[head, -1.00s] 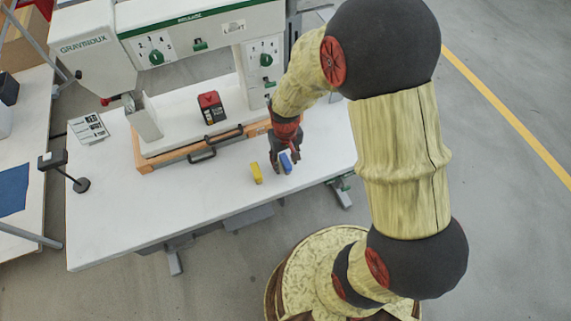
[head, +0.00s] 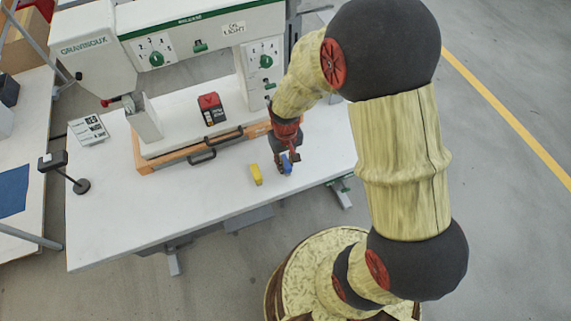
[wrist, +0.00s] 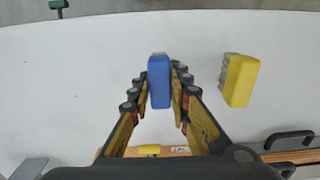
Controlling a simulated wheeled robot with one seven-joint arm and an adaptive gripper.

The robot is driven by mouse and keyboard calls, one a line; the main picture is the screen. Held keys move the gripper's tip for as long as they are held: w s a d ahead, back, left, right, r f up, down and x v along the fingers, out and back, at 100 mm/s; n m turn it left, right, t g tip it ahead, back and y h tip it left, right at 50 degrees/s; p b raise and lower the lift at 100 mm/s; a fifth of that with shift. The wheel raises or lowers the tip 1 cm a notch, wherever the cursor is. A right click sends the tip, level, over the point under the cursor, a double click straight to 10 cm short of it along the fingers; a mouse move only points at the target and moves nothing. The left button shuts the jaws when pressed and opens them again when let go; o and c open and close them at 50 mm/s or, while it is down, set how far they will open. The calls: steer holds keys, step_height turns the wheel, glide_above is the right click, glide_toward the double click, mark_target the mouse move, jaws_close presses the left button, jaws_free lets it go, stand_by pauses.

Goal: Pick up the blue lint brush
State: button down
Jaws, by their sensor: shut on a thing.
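The blue lint brush (wrist: 160,82) is a blue block between the two fingers of my gripper (wrist: 160,88) in the wrist view. The fingers press on both of its long sides. In the head view the blue brush (head: 287,165) shows only in part at my gripper (head: 283,162), over the white table's front right part. I cannot tell whether it touches the tabletop.
A yellow brush (wrist: 240,80) with a grey bristle side lies close beside the blue one; it also shows in the head view (head: 256,174). The front left tabletop (head: 150,220) is clear.

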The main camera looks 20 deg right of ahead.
mark_target(286, 162)
steer(key=shift+r, duration=0.1)
steer(key=shift+r+p, duration=0.35)
steer(key=shift+r, duration=0.2)
step_height(286, 162, up, 3)
steer(key=shift+s+f+p, duration=0.1)
steer(key=shift+f+p, duration=0.1)
steer(key=shift+p, duration=0.45)
steer(key=s+r+p, duration=0.4)
steer(key=s+r, duration=0.5)
steer(key=s, duration=0.5)
steer(key=shift+w, duration=0.1)
